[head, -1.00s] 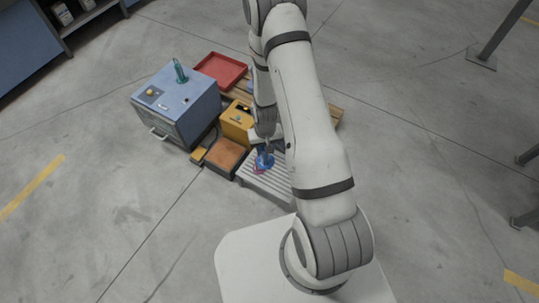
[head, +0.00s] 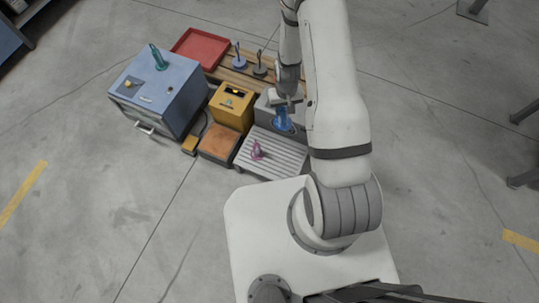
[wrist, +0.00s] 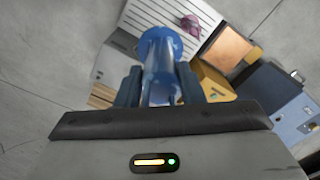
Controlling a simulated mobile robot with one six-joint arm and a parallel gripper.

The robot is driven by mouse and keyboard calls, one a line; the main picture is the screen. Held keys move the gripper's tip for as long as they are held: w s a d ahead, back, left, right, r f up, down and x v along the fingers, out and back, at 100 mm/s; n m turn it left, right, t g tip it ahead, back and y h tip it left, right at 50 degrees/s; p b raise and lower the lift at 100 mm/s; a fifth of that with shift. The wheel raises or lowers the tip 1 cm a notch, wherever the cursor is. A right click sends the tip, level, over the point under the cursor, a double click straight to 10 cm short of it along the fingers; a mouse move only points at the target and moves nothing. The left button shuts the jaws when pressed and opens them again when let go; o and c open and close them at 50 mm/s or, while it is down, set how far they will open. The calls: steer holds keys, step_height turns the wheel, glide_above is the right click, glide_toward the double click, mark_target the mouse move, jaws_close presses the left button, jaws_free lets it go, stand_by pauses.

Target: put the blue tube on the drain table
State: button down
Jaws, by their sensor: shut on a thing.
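My gripper (head: 288,102) is shut on the blue tube (head: 284,121), which points downward below the fingers. In the wrist view the blue tube (wrist: 162,66) shows between the two dark fingers (wrist: 160,86), its flared end away from the palm. The drain table (head: 286,154) is the pale, ribbed, low stand in front of my base. The tube shows at its back right edge in the head view; it looks held above, and the height is hard to judge. The drain table also shows at the top of the wrist view (wrist: 145,17).
A small purple-pink object (head: 257,151) stands on the drain table. An orange-brown topped block (head: 219,143), a yellow box (head: 232,107) and a blue cabinet with a green bottle (head: 158,57) stand to the left. A red tray (head: 200,47) lies behind.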

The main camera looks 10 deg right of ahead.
steer(key=s+f+n+b, duration=0.1)
steer(key=s+f+b, duration=0.1)
steer(key=f+b, duration=1.5)
steer(key=s+f+b, duration=0.1)
steer(key=f+b, duration=1.5)
steer(key=f, duration=0.2)
steer(key=shift+s+d+f+n+b, duration=0.15)
steer(key=shift+s+d+n+b, duration=0.1)
steer(key=shift+s+n+b, duration=0.15)
steer(key=shift+f, duration=0.2)
steer(key=c, duration=0.9)
jaws_free()
steer(key=shift+c, duration=0.2)
steer(key=shift+r, duration=0.1)
